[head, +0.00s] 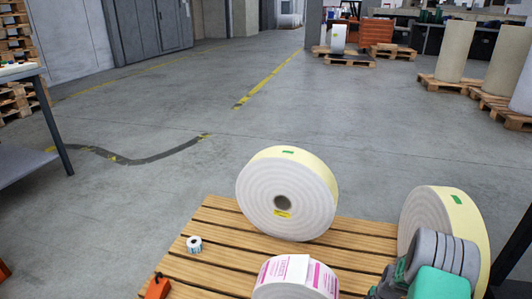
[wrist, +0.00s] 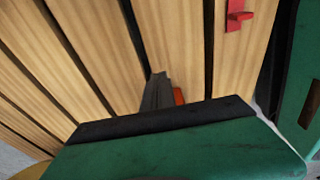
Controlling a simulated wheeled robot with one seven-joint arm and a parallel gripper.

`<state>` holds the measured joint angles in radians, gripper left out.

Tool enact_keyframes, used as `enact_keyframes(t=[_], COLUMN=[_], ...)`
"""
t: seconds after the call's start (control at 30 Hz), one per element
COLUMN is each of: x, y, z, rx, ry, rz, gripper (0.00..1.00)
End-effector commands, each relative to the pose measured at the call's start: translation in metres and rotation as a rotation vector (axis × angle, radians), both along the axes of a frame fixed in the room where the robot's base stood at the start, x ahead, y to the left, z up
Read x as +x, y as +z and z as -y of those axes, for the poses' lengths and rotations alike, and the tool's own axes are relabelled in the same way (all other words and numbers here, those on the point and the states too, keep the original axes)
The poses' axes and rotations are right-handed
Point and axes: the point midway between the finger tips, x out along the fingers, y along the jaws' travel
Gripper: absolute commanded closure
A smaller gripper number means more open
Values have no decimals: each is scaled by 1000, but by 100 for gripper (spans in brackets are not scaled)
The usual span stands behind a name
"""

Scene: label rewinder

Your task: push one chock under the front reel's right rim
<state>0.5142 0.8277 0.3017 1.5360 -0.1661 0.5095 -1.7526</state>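An orange chock (head: 157,287) lies on the slatted wooden deck (head: 232,226) at the lower left in the head view. A white reel with pink print (head: 290,275), nearest the camera, is cut off by the bottom edge; its right lower rim is out of sight. In the wrist view, my gripper (wrist: 158,82) has its dark fingers together over the slats. An orange piece (wrist: 180,96) shows just right of the fingers, mostly hidden; I cannot tell if they touch. A red bracket-like piece (wrist: 237,15) lies on a slat at the upper right.
A large cream-edged reel (head: 285,197) stands upright at the deck's back. Another (head: 472,220) stands at the right, partly behind my arm. A small roll (head: 194,244) sits at the deck's left. A green surface (wrist: 300,85) borders the wrist view's right.

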Motion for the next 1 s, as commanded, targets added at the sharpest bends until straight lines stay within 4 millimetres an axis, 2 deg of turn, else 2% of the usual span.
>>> enact_keyframes(t=[0.03, 0.5, 1.0], x=[0, 0, 0], y=[12, 66, 66], z=[0, 0, 1], rx=[0, 0, 0], ry=[0, 0, -2], rz=[0, 1, 0], gripper=[100, 100, 100])
